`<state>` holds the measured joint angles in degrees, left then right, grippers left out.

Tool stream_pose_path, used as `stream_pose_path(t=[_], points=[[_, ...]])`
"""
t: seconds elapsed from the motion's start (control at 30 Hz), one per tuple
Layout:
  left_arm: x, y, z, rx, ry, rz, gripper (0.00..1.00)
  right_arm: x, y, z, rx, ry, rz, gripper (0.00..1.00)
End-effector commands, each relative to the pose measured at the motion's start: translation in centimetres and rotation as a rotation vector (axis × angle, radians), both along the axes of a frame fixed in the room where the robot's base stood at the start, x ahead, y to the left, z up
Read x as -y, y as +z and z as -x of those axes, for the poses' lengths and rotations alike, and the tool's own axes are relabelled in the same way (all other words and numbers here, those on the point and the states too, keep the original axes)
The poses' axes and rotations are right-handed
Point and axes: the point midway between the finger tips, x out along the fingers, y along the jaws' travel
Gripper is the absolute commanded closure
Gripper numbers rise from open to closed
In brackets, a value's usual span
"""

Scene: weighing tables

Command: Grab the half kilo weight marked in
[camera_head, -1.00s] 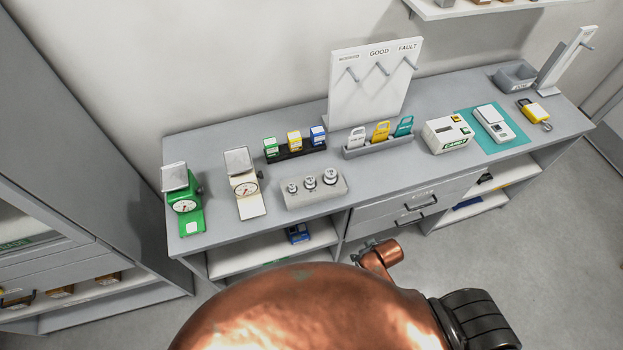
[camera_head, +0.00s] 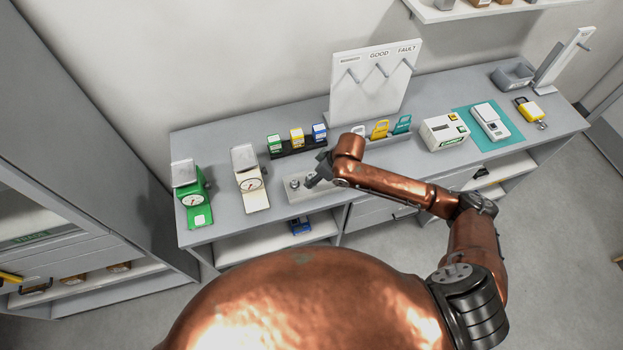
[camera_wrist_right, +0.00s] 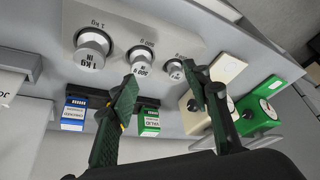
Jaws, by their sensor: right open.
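The weights stand in a row on a light grey block (camera_head: 335,194). In the right wrist view the 500 g weight (camera_wrist_right: 142,60) is the middle one, a silver knob with an IN label. The larger 1 kg weight (camera_wrist_right: 92,47), also marked IN, is on its left and a smaller weight (camera_wrist_right: 175,71) on its right. My right gripper (camera_wrist_right: 161,84) is open and empty, its fingertips close to the middle and smaller weights; contact cannot be told. In the head view my right gripper (camera_head: 318,171) covers part of the row; the smallest weight (camera_head: 293,184) still shows. My left gripper is out of view.
A green dial scale (camera_head: 190,195) and a cream dial scale (camera_head: 248,180) stand left of the block. Small coloured boxes (camera_head: 297,138) sit in a dark rack behind it. A white board (camera_head: 375,85) stands at the back, with coloured tags (camera_head: 380,130) before it.

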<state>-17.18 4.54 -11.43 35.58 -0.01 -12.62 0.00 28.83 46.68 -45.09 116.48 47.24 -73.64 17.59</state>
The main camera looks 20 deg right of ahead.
Motion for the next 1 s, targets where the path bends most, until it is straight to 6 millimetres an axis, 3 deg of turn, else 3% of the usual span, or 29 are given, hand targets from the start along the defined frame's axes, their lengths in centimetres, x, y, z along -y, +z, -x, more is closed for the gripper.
stream_pose_path(t=[0.1,0.27,0.8,1.0], points=[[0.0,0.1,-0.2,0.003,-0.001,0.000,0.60,1.4,1.2,-1.7,-0.006,-0.010,0.027,0.56],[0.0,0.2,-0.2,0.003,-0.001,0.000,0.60,1.9,1.3,-2.5,-0.016,-0.021,0.035,0.56],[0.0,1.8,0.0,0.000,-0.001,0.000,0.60,0.6,-4.8,-4.0,-0.015,-0.021,0.034,0.56],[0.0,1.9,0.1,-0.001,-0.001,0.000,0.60,0.4,-5.7,-4.2,-0.013,-0.019,0.035,0.56]])
